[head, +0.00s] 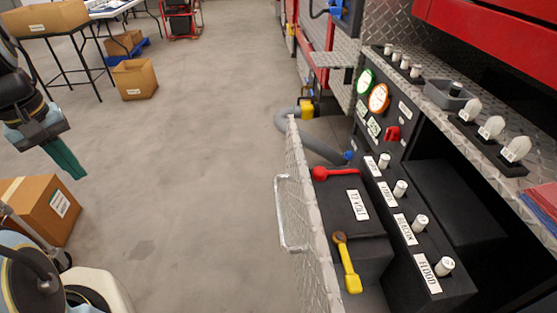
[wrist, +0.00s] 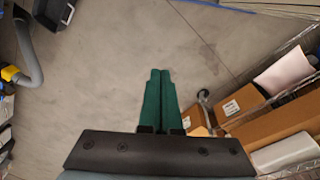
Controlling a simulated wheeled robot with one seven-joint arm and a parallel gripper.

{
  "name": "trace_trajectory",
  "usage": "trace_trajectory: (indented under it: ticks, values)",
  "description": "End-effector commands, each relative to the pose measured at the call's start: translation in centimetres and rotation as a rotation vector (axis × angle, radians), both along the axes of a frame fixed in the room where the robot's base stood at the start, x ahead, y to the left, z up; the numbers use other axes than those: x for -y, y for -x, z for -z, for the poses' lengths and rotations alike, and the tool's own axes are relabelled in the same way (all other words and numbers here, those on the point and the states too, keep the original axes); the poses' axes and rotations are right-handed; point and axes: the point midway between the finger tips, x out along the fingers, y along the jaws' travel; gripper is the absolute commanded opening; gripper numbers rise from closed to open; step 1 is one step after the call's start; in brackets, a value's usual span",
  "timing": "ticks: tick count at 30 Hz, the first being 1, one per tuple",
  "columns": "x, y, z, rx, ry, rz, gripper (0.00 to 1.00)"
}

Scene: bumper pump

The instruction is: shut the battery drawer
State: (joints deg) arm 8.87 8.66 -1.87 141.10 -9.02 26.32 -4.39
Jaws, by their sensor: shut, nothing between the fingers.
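The battery drawer (head: 303,190) stands pulled out from the truck's side panel in the head view. Its front is silver diamond plate with a metal bar handle (head: 281,215) facing left. My gripper (head: 70,165) is at the far left of the head view, well apart from the drawer, over the floor. Its green fingers (wrist: 160,75) are together and empty in the wrist view. I cannot make out the drawer in the wrist view.
The control panel with white knobs (head: 400,188) and gauges stands right of the drawer. A grey hose (head: 288,125) runs behind it. Cardboard boxes (head: 45,205) sit at the left, and they also show in the wrist view (wrist: 265,115). The floor between is clear.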

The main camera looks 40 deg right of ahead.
Motion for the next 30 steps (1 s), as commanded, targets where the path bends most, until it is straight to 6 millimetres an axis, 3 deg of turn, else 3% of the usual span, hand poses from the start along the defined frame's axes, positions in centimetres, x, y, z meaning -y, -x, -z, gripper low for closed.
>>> trace_trajectory:
  ticks: [8, 11, 16, 21, 24, 30]
  values:
    - [6.6, -1.9, 2.1, -0.131, 0.096, -0.150, 0.00]
    - [10.7, -2.4, 3.5, -0.214, 0.144, -0.237, 0.00]
    - [19.8, -2.4, 6.9, -0.411, 0.233, -0.436, 0.00]
    - [28.3, -1.1, 10.3, -0.613, 0.293, -0.633, 0.00]
    - [32.0, -0.2, 11.8, -0.708, 0.313, -0.726, 0.00]
    - [35.5, 0.8, 13.3, -0.801, 0.328, -0.822, 0.00]
